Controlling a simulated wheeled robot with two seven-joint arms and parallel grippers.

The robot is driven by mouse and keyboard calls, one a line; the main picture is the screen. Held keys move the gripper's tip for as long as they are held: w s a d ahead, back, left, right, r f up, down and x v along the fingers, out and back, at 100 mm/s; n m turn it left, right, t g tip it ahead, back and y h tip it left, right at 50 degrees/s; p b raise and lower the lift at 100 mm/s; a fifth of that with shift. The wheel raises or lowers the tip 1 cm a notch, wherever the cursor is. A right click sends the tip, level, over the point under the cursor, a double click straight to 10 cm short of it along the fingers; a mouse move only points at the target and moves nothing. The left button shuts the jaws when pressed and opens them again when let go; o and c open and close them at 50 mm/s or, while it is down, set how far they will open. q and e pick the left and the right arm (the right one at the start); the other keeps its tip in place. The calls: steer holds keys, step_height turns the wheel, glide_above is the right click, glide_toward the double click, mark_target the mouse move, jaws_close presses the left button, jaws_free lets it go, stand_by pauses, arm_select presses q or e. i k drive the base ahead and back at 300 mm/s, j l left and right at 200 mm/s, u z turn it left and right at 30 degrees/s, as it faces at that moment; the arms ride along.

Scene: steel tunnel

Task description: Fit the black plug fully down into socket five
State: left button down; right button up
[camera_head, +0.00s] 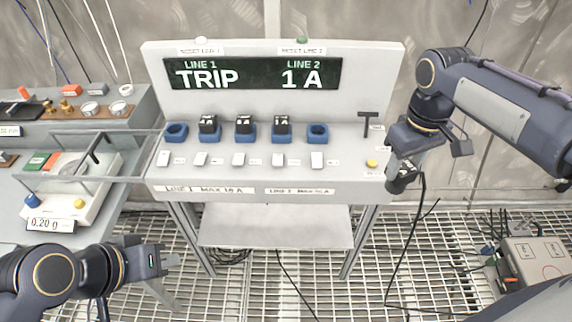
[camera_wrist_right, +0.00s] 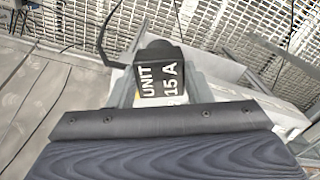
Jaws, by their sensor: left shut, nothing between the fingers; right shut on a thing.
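A black plug (camera_head: 402,183) is held in my right gripper (camera_head: 399,170) beside the right end of the panel, below its top. In the right wrist view the plug (camera_wrist_right: 160,75) sits between the fingers, its label reading UNIT 15 A. A dark cable hangs below it in the head view. Socket five (camera_head: 318,134), taken as the rightmost blue socket in the row, is empty and lies to the left of the plug. The leftmost blue socket (camera_head: 176,133) is also empty. Black plugs (camera_head: 245,125) sit in the three middle sockets. My left gripper (camera_head: 170,260) is shut and empty at lower left.
The panel display (camera_head: 252,76) reads LINE 1 TRIP and LINE 2 1 A. White switches (camera_head: 239,159) line the front of the sockets. A black T-shaped handle (camera_head: 366,124) and yellow button (camera_head: 372,163) stand between socket five and my right gripper. A scale (camera_head: 68,195) stands left.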

mark_target(317, 137)
steer(key=i, duration=0.7)
steer(key=l+u, duration=0.15)
steer(key=u, duration=0.2)
steer(key=l+u, duration=0.15)
steer(key=u, duration=0.2)
steer(key=l+u, duration=0.3)
steer(key=j, duration=0.1)
